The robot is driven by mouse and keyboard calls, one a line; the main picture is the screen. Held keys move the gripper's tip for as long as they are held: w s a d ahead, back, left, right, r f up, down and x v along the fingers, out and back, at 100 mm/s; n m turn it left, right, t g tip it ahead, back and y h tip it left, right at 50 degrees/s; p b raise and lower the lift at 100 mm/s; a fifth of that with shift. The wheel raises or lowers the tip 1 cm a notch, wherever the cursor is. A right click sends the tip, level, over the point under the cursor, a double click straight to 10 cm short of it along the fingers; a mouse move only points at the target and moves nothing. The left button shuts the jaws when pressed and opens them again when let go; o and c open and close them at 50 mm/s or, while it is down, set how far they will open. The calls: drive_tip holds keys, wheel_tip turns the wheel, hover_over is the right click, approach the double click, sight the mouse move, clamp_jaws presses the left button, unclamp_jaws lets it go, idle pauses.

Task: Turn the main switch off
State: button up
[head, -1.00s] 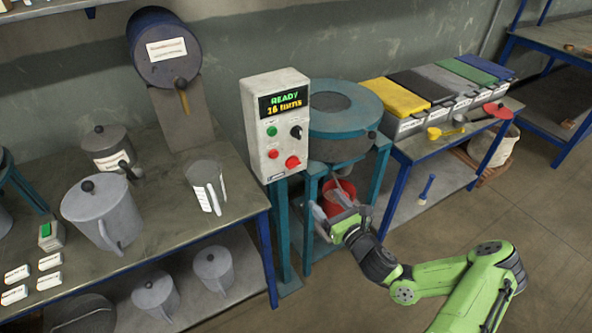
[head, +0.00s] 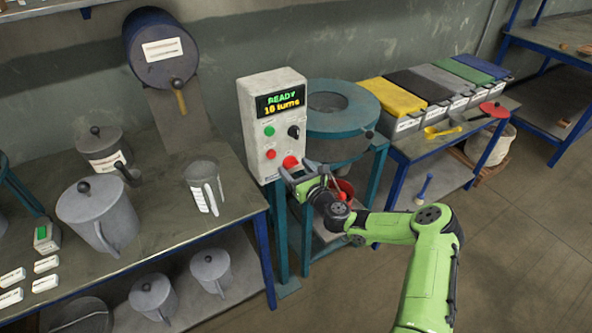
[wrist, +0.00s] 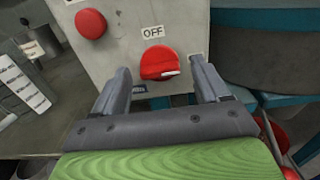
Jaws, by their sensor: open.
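The control box (head: 255,130) stands upright on a teal post, with a lit display reading "READY" and a turns count. The main switch is a red rotary knob (head: 291,162) low on the box's right side; it also shows in the wrist view (wrist: 158,62) under an "OFF" label (wrist: 153,32), with a pale mark on its right side. My gripper (head: 298,172) is open just in front of the lower part of the box. In the wrist view its two fingers (wrist: 160,85) stand left and right of the red knob, apart from it.
A red button (wrist: 90,23) sits left of the knob; a green button (head: 269,131) and black knob (head: 294,132) are higher.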

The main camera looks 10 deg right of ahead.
drive_tip(key=c, duration=1.1)
drive_tip(key=shift+o, duration=0.2)
drive_tip(key=n+b, duration=0.1)
drive_tip(key=n, duration=0.3)
drive_tip(key=shift+n, duration=0.3)
drive_tip(key=n+b, duration=0.2)
drive_tip(key=n, duration=0.2)
drive_tip(key=shift+f+n, duration=0.1)
drive_tip(key=shift+n, duration=0.2)
drive_tip(key=shift+n+b, duration=3.3)
drive_tip(key=shift+n, duration=1.1)
